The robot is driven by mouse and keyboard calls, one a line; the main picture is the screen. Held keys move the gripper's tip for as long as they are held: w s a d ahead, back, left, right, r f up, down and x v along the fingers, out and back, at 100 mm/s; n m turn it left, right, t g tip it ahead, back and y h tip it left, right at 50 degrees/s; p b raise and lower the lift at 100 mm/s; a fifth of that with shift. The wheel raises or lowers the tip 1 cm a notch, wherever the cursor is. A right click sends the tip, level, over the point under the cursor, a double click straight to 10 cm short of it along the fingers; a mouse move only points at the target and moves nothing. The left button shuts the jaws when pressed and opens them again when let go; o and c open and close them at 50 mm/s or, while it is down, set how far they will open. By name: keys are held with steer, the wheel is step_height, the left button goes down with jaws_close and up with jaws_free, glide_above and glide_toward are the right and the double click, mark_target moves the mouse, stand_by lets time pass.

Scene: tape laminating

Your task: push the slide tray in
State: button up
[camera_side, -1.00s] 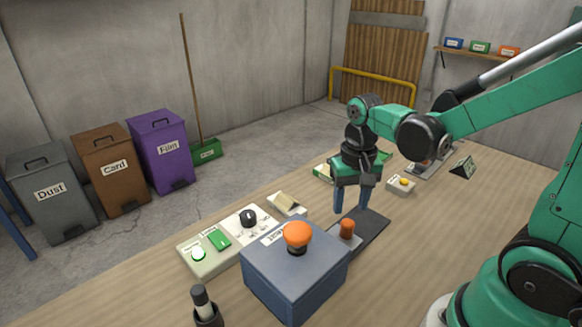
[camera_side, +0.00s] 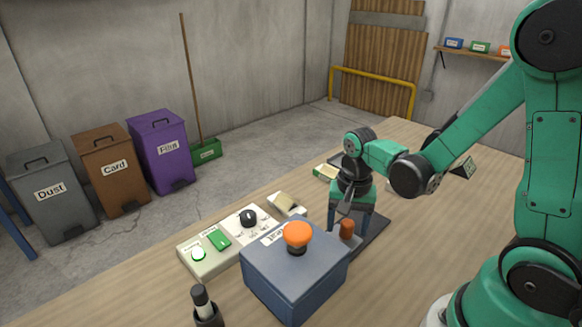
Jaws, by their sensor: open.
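The slide tray (camera_side: 376,228) looks to be the dark flat plate reaching out from the back right side of a blue-grey box (camera_side: 290,282). An orange knob (camera_side: 347,228) stands upright on the tray, close to the box. The box hides part of the near finger and the tray's inner end.
A large orange button (camera_side: 298,235) tops the box. A control panel (camera_side: 222,243) with a green switch and black dial lies left of it. A dark holder with a marker-like stick (camera_side: 205,308) stands at the front. The bare table right of the tray is clear.

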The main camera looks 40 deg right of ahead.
steer(key=shift+f, duration=0.1)
jaws_close()
stand_by(1.4)
